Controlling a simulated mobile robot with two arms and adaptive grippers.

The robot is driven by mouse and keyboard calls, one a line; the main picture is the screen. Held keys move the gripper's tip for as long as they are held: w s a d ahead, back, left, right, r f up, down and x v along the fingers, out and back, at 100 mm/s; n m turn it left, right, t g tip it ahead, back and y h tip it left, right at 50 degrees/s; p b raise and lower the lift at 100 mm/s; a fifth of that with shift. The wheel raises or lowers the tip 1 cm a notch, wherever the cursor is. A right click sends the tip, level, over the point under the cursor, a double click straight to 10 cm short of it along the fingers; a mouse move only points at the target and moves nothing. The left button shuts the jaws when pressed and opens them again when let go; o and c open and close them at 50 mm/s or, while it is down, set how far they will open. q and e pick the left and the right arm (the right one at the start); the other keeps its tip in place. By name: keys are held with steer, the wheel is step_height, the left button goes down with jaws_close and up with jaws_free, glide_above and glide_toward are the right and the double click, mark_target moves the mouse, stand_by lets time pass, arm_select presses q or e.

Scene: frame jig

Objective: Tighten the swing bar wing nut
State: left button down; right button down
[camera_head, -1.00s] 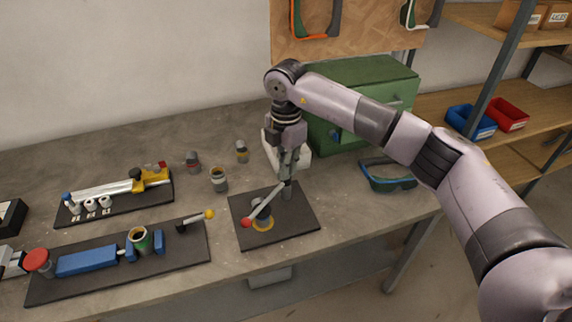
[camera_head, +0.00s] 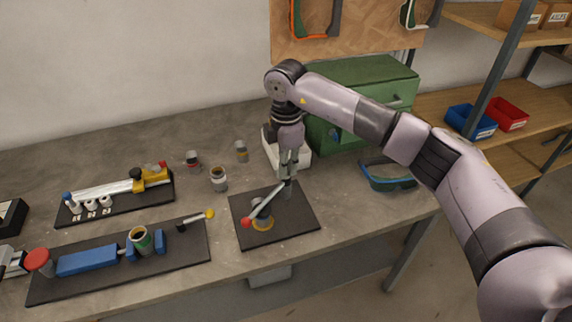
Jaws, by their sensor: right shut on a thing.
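The swing bar (camera_head: 265,203) is a slim grey bar with a red ball at its near end. It slants over a dark square plate (camera_head: 300,226) on the bench. My right gripper (camera_head: 288,178) points down at the far end of the bar, over a small upright post. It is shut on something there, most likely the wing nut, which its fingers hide. My left gripper is not in view.
A green cabinet (camera_head: 362,84) and a white tray (camera_head: 298,157) stand behind the plate. Blue-framed goggles (camera_head: 388,180) lie to the right. Small cans, one being (camera_head: 219,178), and a long dark jig board (camera_head: 185,253) are to the left.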

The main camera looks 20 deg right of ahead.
steer(key=c, duration=1.8)
jaws_free()
steer(key=shift+o, duration=0.2)
step_height(320, 180, up, 12)
